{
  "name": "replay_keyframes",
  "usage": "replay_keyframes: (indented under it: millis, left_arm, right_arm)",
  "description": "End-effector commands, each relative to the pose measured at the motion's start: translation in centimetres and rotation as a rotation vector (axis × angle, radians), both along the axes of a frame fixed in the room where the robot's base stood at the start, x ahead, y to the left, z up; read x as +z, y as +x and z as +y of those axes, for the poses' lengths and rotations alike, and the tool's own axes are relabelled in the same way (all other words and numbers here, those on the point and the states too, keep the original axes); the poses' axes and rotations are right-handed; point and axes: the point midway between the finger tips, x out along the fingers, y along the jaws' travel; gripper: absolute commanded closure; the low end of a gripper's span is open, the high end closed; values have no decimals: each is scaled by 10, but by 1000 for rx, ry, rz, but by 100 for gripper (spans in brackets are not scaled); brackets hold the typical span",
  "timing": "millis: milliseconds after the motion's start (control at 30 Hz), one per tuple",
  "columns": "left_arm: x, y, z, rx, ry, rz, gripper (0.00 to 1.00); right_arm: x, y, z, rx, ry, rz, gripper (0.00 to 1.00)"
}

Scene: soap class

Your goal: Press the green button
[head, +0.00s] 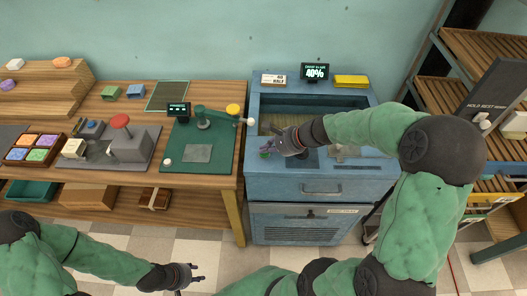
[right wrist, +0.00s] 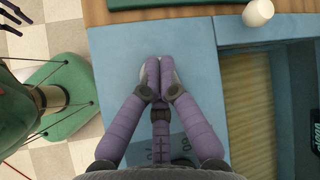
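The blue machine (head: 322,187) stands right of the wooden workbench. My right gripper (head: 267,150) is over the left side of its top.
A display (head: 314,72) reading 40% stands behind the machine's open basin (head: 330,103), between a white label card (head: 273,80) and a yellow block (head: 351,81). The workbench holds a green press board (head: 180,155) with a white-tipped lever close to the machine. A shelf rack (head: 470,50) stands right.

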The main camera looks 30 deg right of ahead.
Motion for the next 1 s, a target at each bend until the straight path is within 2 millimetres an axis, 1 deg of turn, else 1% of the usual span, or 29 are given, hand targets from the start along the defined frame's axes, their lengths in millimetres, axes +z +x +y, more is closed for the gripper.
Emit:
replay_keyframes:
  millis: [167, 433, 533, 1000]
  left_arm:
    - [6, 0, 0, 0, 0, 0, 60]
    - [6, 0, 0, 0, 0, 0, 60]
    - [8, 0, 0, 0, 0, 0, 60]
    - [43, 0, 0, 0, 0, 0, 60]
  right_arm:
    - [6, -1, 1, 1, 1, 2, 100]
    - [7, 0, 0, 1, 1, 1, 100]
    - [10, 0, 0, 1, 0, 1, 100]
    - [50, 0, 0, 1, -1, 0, 100]
